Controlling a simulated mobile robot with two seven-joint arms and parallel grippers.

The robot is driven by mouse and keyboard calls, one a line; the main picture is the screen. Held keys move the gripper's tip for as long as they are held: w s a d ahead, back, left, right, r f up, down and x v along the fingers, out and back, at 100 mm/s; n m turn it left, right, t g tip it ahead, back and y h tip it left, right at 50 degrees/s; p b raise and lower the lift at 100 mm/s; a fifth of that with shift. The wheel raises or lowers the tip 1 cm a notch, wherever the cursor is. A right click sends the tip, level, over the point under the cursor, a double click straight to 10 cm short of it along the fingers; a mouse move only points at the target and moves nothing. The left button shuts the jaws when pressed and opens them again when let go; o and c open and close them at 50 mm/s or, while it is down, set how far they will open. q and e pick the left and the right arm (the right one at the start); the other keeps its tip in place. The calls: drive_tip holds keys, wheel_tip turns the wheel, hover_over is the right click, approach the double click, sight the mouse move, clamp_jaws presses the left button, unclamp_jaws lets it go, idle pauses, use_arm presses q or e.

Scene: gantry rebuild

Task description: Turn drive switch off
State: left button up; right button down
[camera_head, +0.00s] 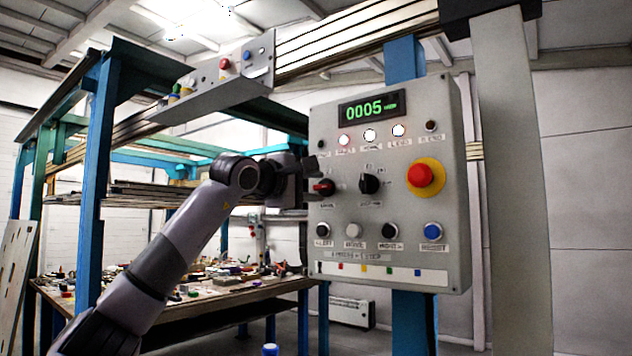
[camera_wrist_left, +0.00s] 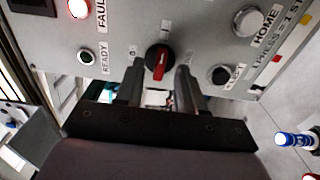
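The drive switch (camera_head: 323,187) is a small black rotary knob with a red handle at the left of the grey control panel (camera_head: 442,130). In the left wrist view the switch (camera_wrist_left: 159,61) shows its red handle running roughly up and down the picture. My left gripper (camera_head: 309,178) is at the panel's left edge, beside the switch. In the left wrist view its two dark fingers (camera_wrist_left: 158,82) stand apart, one on each side of the knob. I cannot tell whether they touch it. My right gripper is not in view.
A black selector knob (camera_head: 370,184) and a red emergency button (camera_head: 426,176) are to the right of the switch. Push buttons (camera_head: 388,231) line up below, lamps (camera_head: 370,136) above. The display (camera_head: 371,107) reads 0005. A cluttered workbench (camera_head: 215,295) stands behind my left arm.

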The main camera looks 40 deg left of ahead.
use_arm(q)
drive_tip(key=shift+w, duration=0.6)
clamp_jaws()
